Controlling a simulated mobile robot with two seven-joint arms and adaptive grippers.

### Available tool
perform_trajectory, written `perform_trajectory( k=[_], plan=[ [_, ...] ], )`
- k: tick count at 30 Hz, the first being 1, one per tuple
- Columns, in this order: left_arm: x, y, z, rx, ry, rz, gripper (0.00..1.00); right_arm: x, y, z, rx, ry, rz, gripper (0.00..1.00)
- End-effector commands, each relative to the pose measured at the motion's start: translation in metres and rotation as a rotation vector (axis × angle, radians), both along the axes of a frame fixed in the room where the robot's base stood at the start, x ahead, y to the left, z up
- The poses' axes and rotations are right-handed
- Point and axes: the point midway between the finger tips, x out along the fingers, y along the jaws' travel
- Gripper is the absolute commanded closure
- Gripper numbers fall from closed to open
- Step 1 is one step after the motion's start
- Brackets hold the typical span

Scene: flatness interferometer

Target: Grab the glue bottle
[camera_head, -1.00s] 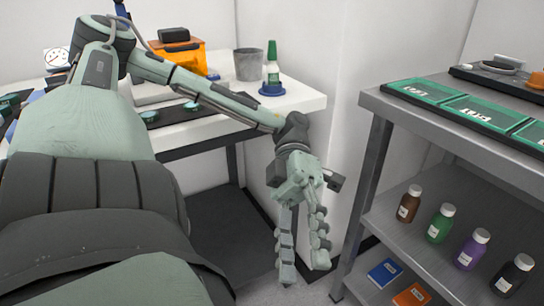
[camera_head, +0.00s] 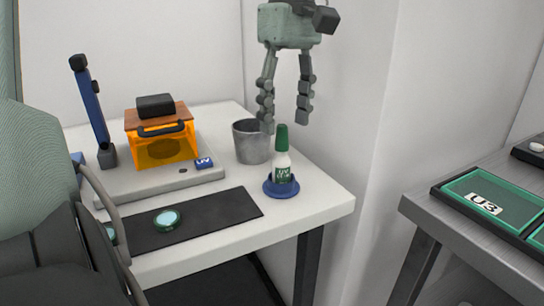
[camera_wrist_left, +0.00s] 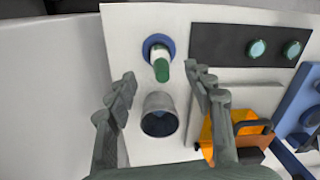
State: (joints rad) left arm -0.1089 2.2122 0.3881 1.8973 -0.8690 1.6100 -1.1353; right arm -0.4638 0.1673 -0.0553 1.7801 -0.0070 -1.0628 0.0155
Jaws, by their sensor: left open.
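The glue bottle (camera_head: 282,160) is white with a tall green cap and a green label. It stands upright in a round blue holder (camera_head: 283,190) near the right end of the white table. My left gripper (camera_head: 285,117) is open and empty, pointing down, and appears above and behind the bottle in the head view. In the left wrist view the bottle (camera_wrist_left: 161,64) lies ahead of the fingers (camera_wrist_left: 158,83), between their lines, with its green cap toward me. My right gripper is not in view.
A grey metal cup (camera_head: 251,142) stands just behind and left of the bottle, close to the fingers. A dark mat (camera_head: 225,207) with a round lens lies in front. A shelf with green trays (camera_head: 490,195) is at right.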

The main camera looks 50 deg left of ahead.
Motion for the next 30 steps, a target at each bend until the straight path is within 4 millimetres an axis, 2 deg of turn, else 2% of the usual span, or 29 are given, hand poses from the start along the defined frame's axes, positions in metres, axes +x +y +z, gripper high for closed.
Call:
perform_trajectory(
  k=[8, 18, 26, 30],
  plan=[
    [-0.001, 0.001, -0.026, 0.004, -0.003, -0.01, 0.47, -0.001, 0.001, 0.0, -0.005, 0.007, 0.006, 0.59],
    [-0.002, 0.003, -0.071, 0.003, -0.003, -0.008, 0.47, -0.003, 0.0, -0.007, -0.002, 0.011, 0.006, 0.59],
    [-0.002, 0.003, -0.076, 0.003, -0.004, -0.007, 0.47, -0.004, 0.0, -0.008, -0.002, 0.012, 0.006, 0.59],
    [-0.002, 0.003, -0.075, 0.003, -0.004, -0.007, 0.62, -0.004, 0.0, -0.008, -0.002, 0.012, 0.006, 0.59]
  ],
)
